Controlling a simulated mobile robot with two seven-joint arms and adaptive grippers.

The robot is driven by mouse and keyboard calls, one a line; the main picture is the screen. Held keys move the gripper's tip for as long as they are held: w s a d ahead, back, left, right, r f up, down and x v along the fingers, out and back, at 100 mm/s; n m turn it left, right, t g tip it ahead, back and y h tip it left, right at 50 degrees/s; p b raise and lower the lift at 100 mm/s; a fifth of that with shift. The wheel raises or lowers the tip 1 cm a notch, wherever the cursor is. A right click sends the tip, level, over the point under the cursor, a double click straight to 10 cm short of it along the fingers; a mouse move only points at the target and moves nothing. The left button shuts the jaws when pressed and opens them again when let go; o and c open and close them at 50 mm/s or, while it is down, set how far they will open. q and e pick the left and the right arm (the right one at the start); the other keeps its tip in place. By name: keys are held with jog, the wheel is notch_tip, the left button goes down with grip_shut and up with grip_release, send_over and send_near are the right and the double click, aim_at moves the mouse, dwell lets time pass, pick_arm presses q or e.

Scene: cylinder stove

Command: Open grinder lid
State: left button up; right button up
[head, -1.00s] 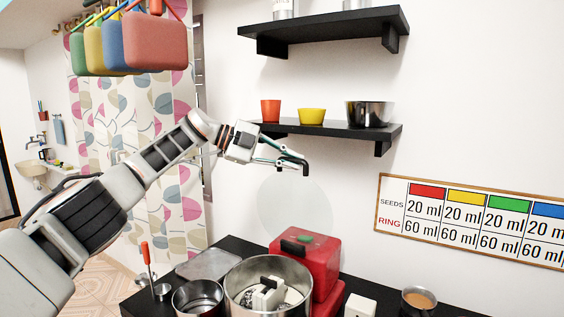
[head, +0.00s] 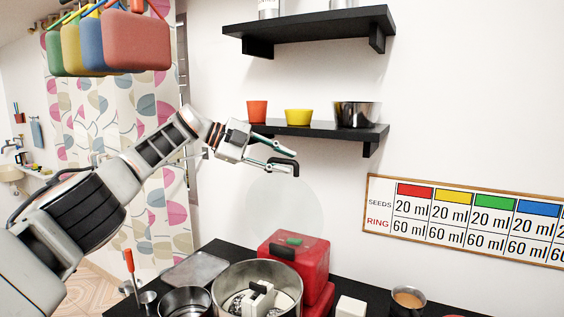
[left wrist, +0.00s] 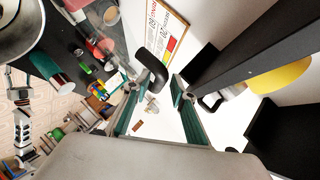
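The red boxy machine (head: 293,262), which looks like the grinder, stands on the black counter. A black handle and a green spot show on its upper part, which looks closed. A large steel bowl (head: 257,297) stands in front of it with a white-grey part inside.
The lower black shelf (head: 320,130) holds an orange cup (head: 257,112), a yellow bowl (head: 298,117) and a steel bowl (head: 357,115), close above my left gripper. A smaller steel pot (head: 184,302), a white block (head: 351,306) and a cup (head: 408,299) stand on the counter.

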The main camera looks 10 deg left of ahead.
pick_arm(q)
jog(key=v, duration=1.2)
dwell(0.4)
